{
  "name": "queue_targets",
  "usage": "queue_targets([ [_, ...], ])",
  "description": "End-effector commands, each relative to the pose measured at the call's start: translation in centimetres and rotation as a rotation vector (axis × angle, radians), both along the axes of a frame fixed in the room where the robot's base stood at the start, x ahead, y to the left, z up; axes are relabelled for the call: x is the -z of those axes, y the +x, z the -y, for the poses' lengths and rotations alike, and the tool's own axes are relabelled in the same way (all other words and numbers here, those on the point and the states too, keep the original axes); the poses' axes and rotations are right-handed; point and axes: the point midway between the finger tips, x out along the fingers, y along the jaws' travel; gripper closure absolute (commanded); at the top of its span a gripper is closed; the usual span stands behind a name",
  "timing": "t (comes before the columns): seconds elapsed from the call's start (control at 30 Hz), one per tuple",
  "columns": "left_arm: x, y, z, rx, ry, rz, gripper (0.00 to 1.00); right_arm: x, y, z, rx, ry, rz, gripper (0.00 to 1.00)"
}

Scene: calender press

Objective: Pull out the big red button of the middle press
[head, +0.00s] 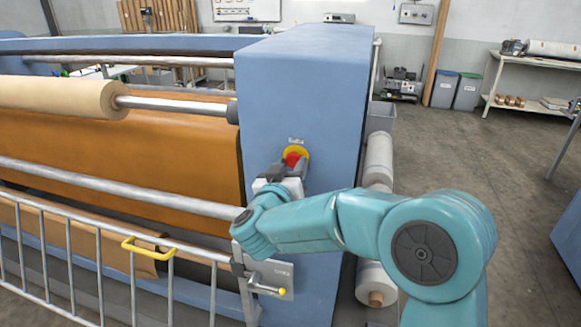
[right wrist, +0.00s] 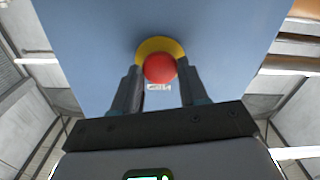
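The big red button (head: 292,160) sits on a yellow round plate (head: 303,152) on the front face of the blue press housing (head: 290,90). In the right wrist view the red button (right wrist: 160,68) shows in front of its yellow plate (right wrist: 158,44), between the tips of my right gripper (right wrist: 160,75). The fingers stand apart, one on each side of the button. I cannot tell whether they touch it. In the head view my right gripper (head: 287,170) is at the button and hides its lower part. My left gripper is not in view.
A metal railing (head: 100,250) with a yellow handle (head: 148,247) stands in front of the rollers at left. A lever with a yellow knob (head: 282,292) sticks out below my right arm. The floor farther right is open.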

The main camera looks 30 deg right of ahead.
Motion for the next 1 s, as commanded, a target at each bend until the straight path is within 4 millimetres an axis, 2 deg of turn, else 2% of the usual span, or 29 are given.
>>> queue_targets([
  [0.13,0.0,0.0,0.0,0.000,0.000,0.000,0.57,-0.1,-0.1,-0.2,-0.002,0.000,0.000,1.00],
  [0.3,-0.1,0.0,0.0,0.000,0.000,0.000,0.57,-0.1,-1.1,-1.4,-0.004,-0.002,0.001,1.00],
  [0.53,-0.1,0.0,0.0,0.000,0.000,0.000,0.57,0.0,-1.2,-1.5,-0.002,0.000,0.000,1.00],
  [0.57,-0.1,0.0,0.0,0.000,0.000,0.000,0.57,0.0,-1.2,-1.5,-0.002,0.000,0.000,0.48],
  [0.6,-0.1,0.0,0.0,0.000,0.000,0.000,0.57,0.0,-1.2,-1.5,-0.002,0.000,0.000,0.35],
  [0.63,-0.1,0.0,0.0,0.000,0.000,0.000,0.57,0.0,-1.2,-1.5,-0.002,0.000,0.000,0.31],
  [1.0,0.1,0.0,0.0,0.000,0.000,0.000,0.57,0.1,-1.6,-2.0,-0.003,0.000,0.001,0.31],
])
